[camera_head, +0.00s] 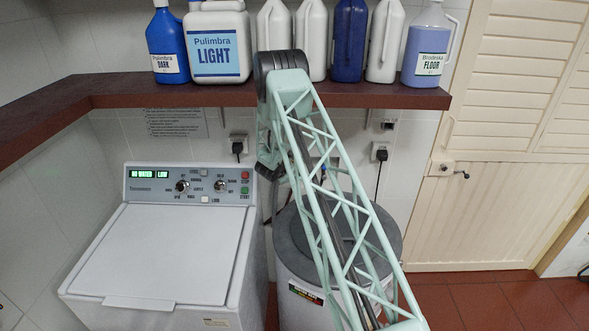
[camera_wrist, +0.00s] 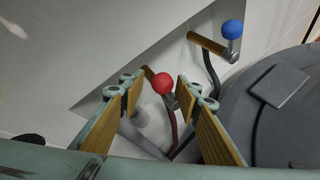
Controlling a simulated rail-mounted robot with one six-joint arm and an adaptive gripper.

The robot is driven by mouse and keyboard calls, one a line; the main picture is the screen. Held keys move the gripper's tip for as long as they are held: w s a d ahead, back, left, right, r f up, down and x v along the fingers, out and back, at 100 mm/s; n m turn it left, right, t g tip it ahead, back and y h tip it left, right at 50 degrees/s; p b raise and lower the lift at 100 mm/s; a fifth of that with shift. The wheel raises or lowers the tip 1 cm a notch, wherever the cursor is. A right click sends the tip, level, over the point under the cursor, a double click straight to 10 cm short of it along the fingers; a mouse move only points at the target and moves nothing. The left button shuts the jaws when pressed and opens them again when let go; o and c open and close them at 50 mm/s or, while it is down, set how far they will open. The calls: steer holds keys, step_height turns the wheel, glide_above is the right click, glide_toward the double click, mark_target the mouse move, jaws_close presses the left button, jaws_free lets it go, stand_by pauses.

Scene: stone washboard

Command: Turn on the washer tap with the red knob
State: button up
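The red knob (camera_wrist: 162,83) shows in the wrist view, on a tap lever with a dark red hose running below it. My gripper (camera_wrist: 159,90) is open, with its two padded fingers apart on either side of the red knob in the picture. Nothing is held, and I cannot tell whether either finger touches the knob. The washer (camera_head: 160,250) stands at the left in the head view, its display (camera_head: 149,171) lit green and seeming to read "NO WATER" and "LOW". In the head view my arm hides the red knob and the gripper.
A second tap with a blue knob (camera_wrist: 232,29) sits to the upper right in the wrist view. A grey-lidded drum machine (camera_head: 300,240) stands right of the washer. A brown shelf (camera_head: 200,97) with several bottles runs above. Two black plugs hang on the wall.

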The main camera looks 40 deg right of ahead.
steer(key=shift+s+r, duration=0.1)
steer(key=shift+s+a+r, duration=0.2)
steer(key=shift+a+r, duration=0.05)
steer(key=shift+a, duration=0.05)
steer(key=v, duration=1.1)
steer(key=shift+w+a, duration=0.1)
stand_by(0.6)
